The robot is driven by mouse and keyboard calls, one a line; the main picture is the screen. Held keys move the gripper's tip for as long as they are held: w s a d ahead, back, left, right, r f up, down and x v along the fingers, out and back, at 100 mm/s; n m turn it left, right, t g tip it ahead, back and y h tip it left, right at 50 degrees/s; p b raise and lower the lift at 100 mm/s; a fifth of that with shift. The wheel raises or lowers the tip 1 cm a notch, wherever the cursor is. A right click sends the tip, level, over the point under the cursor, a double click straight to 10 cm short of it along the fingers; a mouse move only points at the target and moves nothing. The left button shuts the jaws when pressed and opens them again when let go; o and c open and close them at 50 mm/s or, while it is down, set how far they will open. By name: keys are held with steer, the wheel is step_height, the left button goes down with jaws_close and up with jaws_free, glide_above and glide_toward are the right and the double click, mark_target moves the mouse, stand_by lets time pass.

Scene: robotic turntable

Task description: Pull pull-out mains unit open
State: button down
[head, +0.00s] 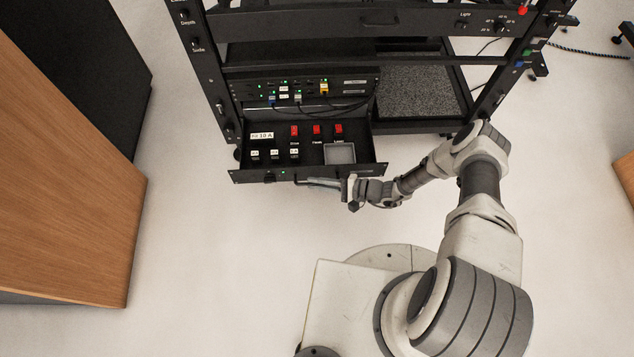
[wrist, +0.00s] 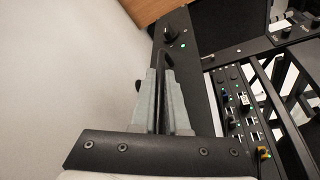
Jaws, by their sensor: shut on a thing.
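The pull-out mains unit (head: 305,174) is a black drawer low in the rack, and it stands out from the rack front. Red switches, small white-labelled parts and a grey square recess show on its top. My gripper (head: 312,182) reaches in from the right to its front panel. In the wrist view my gripper (wrist: 163,85) is shut on a dark bar handle (wrist: 165,58) on the front panel (wrist: 200,75). The fingers hide part of the handle. A black knob and a green light sit on the panel beside it.
The black rack (head: 340,50) rises behind the unit, with a cabled panel (head: 300,88) just above and a grey textured tray (head: 425,88) at right. A wood-sided cabinet (head: 65,170) stands at left. The pale floor before the unit is clear except for my base and arm.

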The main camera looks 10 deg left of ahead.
steer(key=shift+s, duration=0.3)
steer(key=c, duration=0.9)
jaws_free()
steer(key=shift+d, duration=0.1)
steer(key=p+v, duration=0.3)
steer(key=v, duration=1.4)
steer(key=shift+w+d+r, duration=0.1)
steer(key=shift+r, duration=0.1)
